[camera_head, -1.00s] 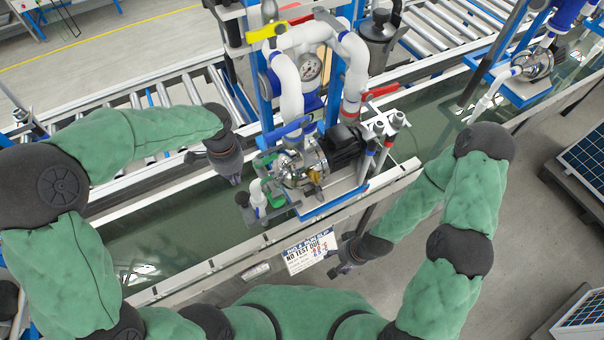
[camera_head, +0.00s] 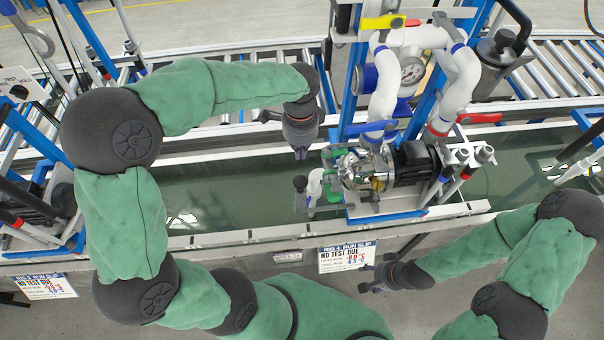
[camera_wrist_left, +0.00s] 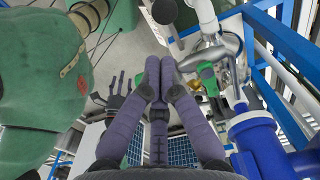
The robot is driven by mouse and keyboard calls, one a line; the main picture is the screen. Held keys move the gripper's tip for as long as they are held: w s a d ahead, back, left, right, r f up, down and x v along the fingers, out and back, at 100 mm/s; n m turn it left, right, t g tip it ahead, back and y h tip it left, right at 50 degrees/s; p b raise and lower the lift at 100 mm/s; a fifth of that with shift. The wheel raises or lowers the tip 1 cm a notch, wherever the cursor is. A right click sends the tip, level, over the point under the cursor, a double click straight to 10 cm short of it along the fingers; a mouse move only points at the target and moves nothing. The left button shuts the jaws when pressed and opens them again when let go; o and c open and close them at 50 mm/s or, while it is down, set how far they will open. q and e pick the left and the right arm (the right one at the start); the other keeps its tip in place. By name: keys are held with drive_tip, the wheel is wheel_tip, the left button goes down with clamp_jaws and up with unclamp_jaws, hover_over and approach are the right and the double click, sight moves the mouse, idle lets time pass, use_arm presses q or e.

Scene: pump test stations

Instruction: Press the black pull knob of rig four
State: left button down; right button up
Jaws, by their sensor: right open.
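Rig four (camera_head: 385,168) stands in the middle of the head view, with its pump, white pipes and run slip (camera_head: 346,257). A small black knob (camera_head: 300,184) stands at its lower left, beside a short white pipe (camera_head: 315,187). My left gripper (camera_head: 300,153) points down just behind the knob in the picture, with a visible gap between them. In the left wrist view its two fingers (camera_wrist_left: 159,62) lie together with nothing between them. A black round part (camera_wrist_left: 164,12) shows past the fingertips; I cannot tell if it is the knob. My right gripper (camera_head: 372,278) is open and empty near the slip.
A roller conveyor (camera_head: 560,75) runs behind. Another rig's slip (camera_head: 45,286) hangs at the left. The green trough (camera_head: 210,190) left of the knob is clear.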

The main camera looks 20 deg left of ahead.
sight(301, 183)
use_arm(q)
wheel_tip(301, 183, down, 14)
drive_tip(key=shift+b, duration=0.7)
use_arm(e)
drive_tip(key=shift+f, duration=0.7)
use_arm(q)
wheel_tip(301, 183, down, 4)
drive_tip(key=b, duration=0.2)
drive_tip(key=shift+f+b, duration=0.15)
drive_tip(key=shift+b, duration=0.2)
drive_tip(key=shift+s, duration=0.15)
use_arm(e)
wheel_tip(301, 183, down, 2)
drive_tip(key=shift+s+f, duration=0.1)
drive_tip(key=shift+f, duration=0.15)
use_arm(q)
drive_tip(key=shift+r+p, duration=0.65)
drive_tip(key=shift+r, duration=0.05)
wheel_tip(301, 183, up, 4)
drive_tip(key=shift+p, duration=1.2)
wheel_tip(301, 183, up, 9)
drive_tip(key=shift+w, duration=0.2)
use_arm(e)
drive_tip(key=r, duration=0.4)
drive_tip(key=shift+s+a, duration=0.35)
